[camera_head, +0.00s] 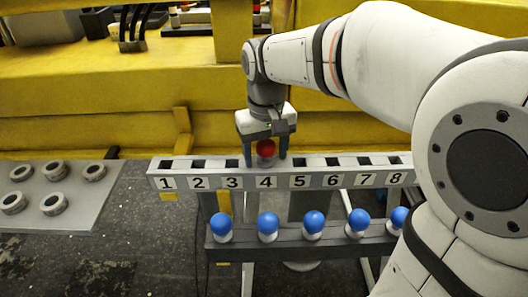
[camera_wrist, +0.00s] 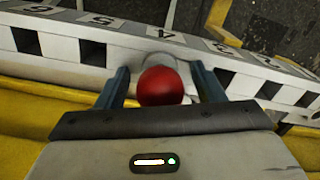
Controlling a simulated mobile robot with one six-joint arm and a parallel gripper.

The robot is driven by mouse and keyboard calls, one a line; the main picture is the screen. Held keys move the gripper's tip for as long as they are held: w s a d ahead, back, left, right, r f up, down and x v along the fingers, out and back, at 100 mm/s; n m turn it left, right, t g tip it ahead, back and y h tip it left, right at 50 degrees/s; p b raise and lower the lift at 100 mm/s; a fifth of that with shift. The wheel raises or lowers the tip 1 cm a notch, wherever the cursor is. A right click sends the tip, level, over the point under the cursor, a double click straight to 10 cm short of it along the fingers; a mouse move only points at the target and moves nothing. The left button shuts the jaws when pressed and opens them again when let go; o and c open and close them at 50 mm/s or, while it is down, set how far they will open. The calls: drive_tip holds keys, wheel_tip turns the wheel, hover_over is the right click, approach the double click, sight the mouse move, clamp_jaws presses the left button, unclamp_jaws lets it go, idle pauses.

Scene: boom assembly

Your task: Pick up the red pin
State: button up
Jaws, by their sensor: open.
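The red pin (camera_head: 266,148) stands at slot 4 of the numbered grey rack (camera_head: 342,181). Its round red head also shows in the wrist view (camera_wrist: 160,86). My gripper (camera_head: 264,158) points down over slot 4, with one finger on each side of the red head. In the wrist view my open fingers (camera_wrist: 160,88) show a gap on both sides of the head. The lower part of the pin is mostly hidden by the head.
The other numbered slots look empty. A lower dark rail (camera_head: 290,239) in front holds several blue-headed pins (camera_head: 268,223). A grey plate (camera_head: 78,190) with several metal rings lies at the left. Yellow machine structure (camera_head: 100,100) stands close behind the rack.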

drive_tip(key=c, duration=1.2)
drive_tip(key=shift+r, duration=0.15)
wheel_tip(320, 180, up, 10)
drive_tip(key=shift+f, duration=0.1)
wheel_tip(320, 180, up, 8)
drive_tip(key=p, duration=0.6)
drive_tip(key=shift+f, duration=0.25)
idle(0.4)
